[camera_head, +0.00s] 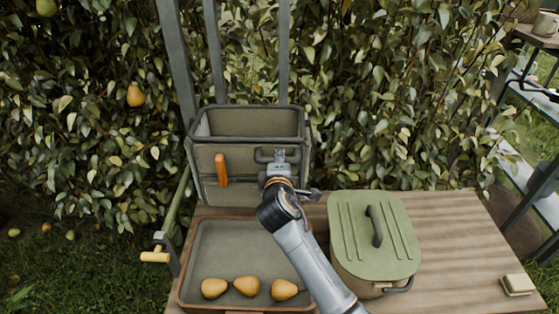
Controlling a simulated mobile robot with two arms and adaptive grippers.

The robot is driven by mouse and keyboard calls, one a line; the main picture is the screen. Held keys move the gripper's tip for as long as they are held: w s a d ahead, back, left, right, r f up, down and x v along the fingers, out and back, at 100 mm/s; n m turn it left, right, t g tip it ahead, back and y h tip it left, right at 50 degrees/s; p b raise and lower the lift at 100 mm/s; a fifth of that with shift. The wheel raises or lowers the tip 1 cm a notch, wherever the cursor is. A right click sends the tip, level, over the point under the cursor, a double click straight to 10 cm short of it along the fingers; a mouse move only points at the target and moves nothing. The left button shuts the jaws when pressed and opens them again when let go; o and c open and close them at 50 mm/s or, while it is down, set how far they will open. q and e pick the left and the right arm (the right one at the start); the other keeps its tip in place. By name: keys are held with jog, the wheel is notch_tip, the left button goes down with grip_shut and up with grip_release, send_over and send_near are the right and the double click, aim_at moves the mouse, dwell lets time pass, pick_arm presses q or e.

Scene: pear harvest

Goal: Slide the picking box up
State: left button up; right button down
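The picking box (238,194) is a grey-green open box with a dark rim, upright against vertical rails (216,50) in front of the hedge. It looks empty inside as far as I can see. A dark handle (263,155) is on its front, right of an orange lever (221,170). My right arm comes in from the lower right, and its gripper (278,162) is at the handle, against the box's front. The gripper's own body hides its fingertips, so I cannot tell whether they are closed on the handle. My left gripper is not in view.
A tray (212,250) with three yellow pears (246,286) lies below the box on the wooden table (450,240). A green-lidded container (350,225) stands right of my arm. A small block (517,284) lies at the right. A yellow-handled crank (155,257) is left of the tray.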

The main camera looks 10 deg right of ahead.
notch_tip(320, 180, up, 14)
jog(key=p, duration=1)
jog(key=shift+p, duration=0.3)
jog(key=shift+a, duration=0.1)
jog(key=c, duration=1.5)
grip_release()
jog(key=shift+c, duration=0.2)
jog(key=o, duration=0.3)
jog(key=shift+s, duration=0.4)
jog(key=v, duration=1.2)
jog(key=shift+r, duration=0.1)
